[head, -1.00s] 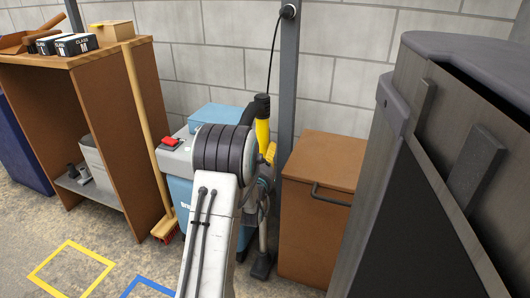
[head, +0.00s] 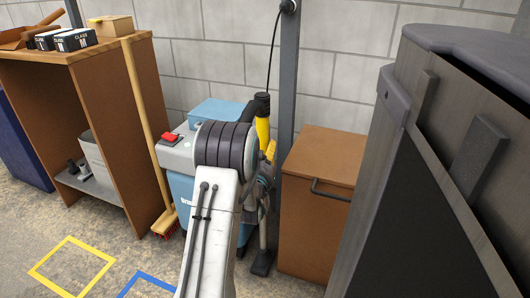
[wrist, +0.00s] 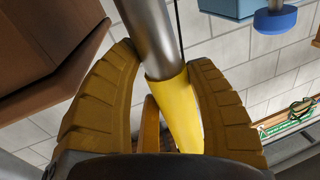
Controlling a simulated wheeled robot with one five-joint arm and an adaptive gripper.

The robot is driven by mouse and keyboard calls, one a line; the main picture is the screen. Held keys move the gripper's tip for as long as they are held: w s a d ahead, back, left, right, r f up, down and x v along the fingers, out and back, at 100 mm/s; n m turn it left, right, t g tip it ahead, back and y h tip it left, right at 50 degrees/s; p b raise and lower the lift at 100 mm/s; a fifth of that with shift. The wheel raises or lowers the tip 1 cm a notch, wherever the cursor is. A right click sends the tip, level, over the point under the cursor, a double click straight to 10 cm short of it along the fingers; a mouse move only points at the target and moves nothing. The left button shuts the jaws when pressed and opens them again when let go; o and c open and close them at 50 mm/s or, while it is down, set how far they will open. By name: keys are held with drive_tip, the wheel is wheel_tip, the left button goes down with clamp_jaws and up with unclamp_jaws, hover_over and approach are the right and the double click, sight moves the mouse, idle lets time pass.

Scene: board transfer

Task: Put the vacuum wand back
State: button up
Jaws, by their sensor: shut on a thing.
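The vacuum wand stands near upright behind my arm in the head view, with a black top and a yellow grip (head: 262,128). Its dark foot (head: 262,263) is at the floor beside the grey post. In the wrist view my gripper (wrist: 163,62) has its two ochre fingers closed around the wand, at the yellow sleeve (wrist: 178,112) and grey metal tube (wrist: 149,32). The blue and grey vacuum machine (head: 178,152) with a red switch stands just left of the wand. My arm hides much of the machine, the wand's middle and most of my gripper in the head view.
A brown cabinet (head: 321,165) stands right of the grey post (head: 287,90). A large dark grey unit (head: 410,215) fills the right side. A broom (head: 148,120) leans by the wooden shelf (head: 140,95) at left. Yellow (head: 70,240) and blue floor outlines lie on open floor.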

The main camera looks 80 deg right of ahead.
drive_tip(key=shift+f, duration=0.25)
drive_tip(key=o, duration=1.2)
drive_tip(key=shift+f, duration=0.1)
drive_tip(key=shift+o, duration=0.3)
drive_tip(key=shift+f, duration=0.15)
drive_tip(key=a, duration=0.7)
drive_tip(key=shift+w+a, duration=0.2)
drive_tip(key=shift+a, duration=0.05)
